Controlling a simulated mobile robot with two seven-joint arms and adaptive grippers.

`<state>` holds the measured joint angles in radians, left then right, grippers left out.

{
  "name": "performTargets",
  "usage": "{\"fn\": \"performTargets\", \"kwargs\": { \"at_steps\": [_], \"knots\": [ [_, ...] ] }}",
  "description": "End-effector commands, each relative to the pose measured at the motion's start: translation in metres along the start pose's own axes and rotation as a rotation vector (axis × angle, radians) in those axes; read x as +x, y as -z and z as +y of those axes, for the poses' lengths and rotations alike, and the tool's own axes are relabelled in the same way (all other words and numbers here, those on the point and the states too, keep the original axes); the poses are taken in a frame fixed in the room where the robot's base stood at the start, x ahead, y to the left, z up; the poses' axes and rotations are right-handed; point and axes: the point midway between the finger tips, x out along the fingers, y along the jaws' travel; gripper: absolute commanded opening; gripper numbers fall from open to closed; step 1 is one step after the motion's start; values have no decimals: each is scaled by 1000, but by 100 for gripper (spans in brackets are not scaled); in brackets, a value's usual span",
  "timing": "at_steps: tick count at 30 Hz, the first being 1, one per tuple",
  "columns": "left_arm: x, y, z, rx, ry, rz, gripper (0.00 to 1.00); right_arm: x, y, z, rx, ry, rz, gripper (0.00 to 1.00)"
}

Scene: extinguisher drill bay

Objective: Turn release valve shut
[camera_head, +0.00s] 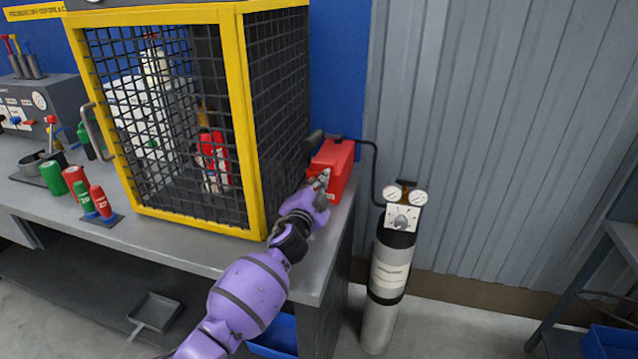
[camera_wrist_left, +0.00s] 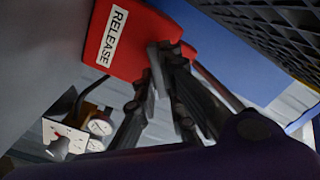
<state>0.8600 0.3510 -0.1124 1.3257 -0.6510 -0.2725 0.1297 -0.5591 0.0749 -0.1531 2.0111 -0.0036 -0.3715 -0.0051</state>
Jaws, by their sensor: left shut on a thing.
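In the left wrist view the red box (camera_wrist_left: 142,32) carries a white label reading RELEASE (camera_wrist_left: 113,37). My left gripper (camera_head: 320,181) is at the front face of the box. Its fingers (camera_wrist_left: 165,55) are close together and shut on a part of the valve at that face. The fingers mostly hide the gripped part. My right gripper is not in view.
A yellow-framed mesh cage (camera_head: 251,120) stands close left of my gripper. A gas cylinder (camera_head: 390,268) with gauges stands on the floor at right, joined by a black hose. Red and green canisters (camera_head: 54,178) sit on the bench (camera_head: 190,243) at left.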

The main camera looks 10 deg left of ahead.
Motion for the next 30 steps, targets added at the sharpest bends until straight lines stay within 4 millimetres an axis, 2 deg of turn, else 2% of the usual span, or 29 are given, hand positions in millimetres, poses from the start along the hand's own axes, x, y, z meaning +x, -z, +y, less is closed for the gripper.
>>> {"fn": "performTargets", "kwargs": {
  "at_steps": [15,21,30],
  "knots": [
    [0,-1,3,466,0,-1,0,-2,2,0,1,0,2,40],
    [0,-2,4,594,-1,0,0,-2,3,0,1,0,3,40],
    [0,-2,5,695,-1,0,0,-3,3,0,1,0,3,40]
  ]
}}
